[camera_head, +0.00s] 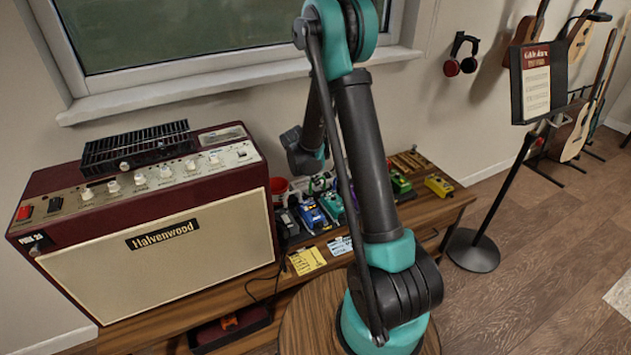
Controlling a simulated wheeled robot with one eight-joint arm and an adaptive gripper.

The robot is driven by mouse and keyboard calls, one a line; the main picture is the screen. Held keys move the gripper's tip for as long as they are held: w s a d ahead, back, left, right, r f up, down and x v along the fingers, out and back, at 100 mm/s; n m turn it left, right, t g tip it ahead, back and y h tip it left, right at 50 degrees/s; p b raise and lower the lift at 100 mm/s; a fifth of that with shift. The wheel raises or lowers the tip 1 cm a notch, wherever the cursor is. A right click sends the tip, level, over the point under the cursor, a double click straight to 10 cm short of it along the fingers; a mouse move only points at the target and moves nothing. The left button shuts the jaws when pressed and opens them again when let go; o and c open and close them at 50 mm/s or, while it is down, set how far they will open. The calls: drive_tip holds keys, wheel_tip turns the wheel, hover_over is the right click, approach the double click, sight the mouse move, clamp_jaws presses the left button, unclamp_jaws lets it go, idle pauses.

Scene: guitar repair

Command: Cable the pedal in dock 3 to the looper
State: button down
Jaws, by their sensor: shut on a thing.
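Several small pedals stand in a row on the wooden bench behind my arm. A blue pedal (314,217), a teal one (332,205), a green one (400,184) and a yellow one (439,186) show. I cannot read the dock numbers, tell which pedal is in dock 3, or pick out the looper for sure. A thin black cable (252,291) hangs along the bench front near the amplifier. My arm rises in front of the bench and bends down behind itself toward the pedals. My gripper's fingers and what they hold are hidden from this view.
A maroon amplifier (165,243) with a black rack on top fills the left of the bench. A yellow card (307,260) lies at the bench front (426,212). A music stand (473,250) and guitars stand right. The right floor is mostly clear.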

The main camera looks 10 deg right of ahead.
drive_tip(key=shift+f, duration=1.1)
idle(0.4)
drive_tip(key=c, duration=1.6)
unclamp_jaws()
drive_tip(key=shift+o, duration=0.7)
drive_tip(key=shift+o, duration=1.4)
drive_tip(key=shift+r, duration=4)
